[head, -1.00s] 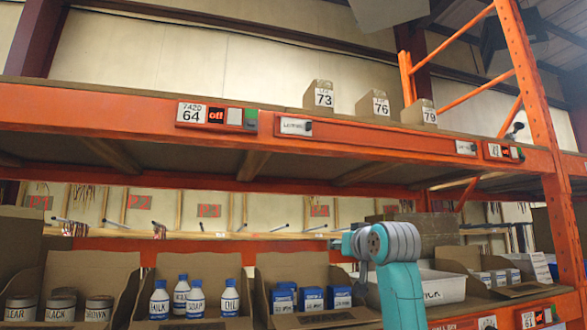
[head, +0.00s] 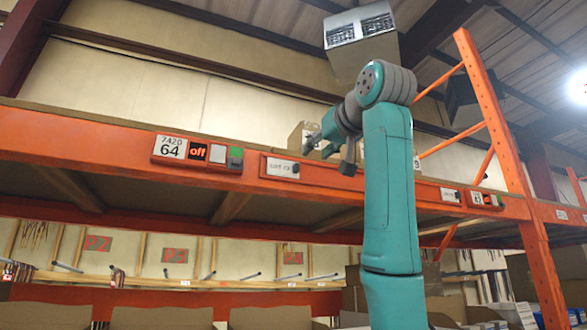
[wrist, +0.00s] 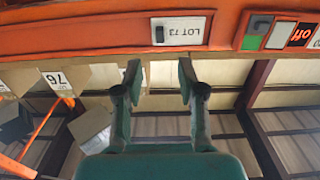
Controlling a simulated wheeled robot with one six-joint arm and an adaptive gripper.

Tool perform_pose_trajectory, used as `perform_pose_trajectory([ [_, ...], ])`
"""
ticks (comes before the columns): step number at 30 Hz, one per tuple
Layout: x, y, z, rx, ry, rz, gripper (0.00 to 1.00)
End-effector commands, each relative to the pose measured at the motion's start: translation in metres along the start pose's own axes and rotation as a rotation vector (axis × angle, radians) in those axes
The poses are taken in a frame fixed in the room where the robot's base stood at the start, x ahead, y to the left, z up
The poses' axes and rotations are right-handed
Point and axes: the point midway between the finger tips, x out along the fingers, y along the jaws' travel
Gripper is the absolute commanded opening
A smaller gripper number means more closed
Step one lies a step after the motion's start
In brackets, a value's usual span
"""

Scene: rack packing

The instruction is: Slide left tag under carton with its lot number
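The left tag (head: 282,167) is a white plate with a dark knob in a strip on the orange upper beam. In the wrist view, upside down, it reads LOT 73 (wrist: 178,31). The carton partly hidden behind my arm (head: 300,137) stands on the shelf above and slightly right of it; its number is covered now but read 73 earlier. Carton 76 shows in the wrist view (wrist: 57,79). My gripper (head: 328,157) is open and empty, right of the tag in front of the cartons. In the wrist view its fingers (wrist: 159,78) are apart, not touching the tag.
A 7420 64 label unit with a red display (head: 197,151) sits left of the tag on the beam. A second white tag (head: 450,195) and another display unit (head: 485,200) are farther right. An orange upright (head: 510,170) stands at the right.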

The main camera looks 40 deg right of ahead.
Motion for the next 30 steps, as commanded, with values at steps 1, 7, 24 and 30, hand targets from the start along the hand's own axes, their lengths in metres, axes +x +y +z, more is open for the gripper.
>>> perform_pose_trajectory([
  [1, 0.005, 0.0, 0.001, 0.001, -0.002, -0.001, 0.4],
  [7, 0.037, -0.001, 0.002, 0.002, -0.004, -0.001, 0.4],
  [24, 0.104, 0.0, 0.001, 0.0, 0.0, -0.001, 0.4],
  [30, 0.105, 0.0, 0.001, 0.0, 0.001, 0.0, 0.4],
])
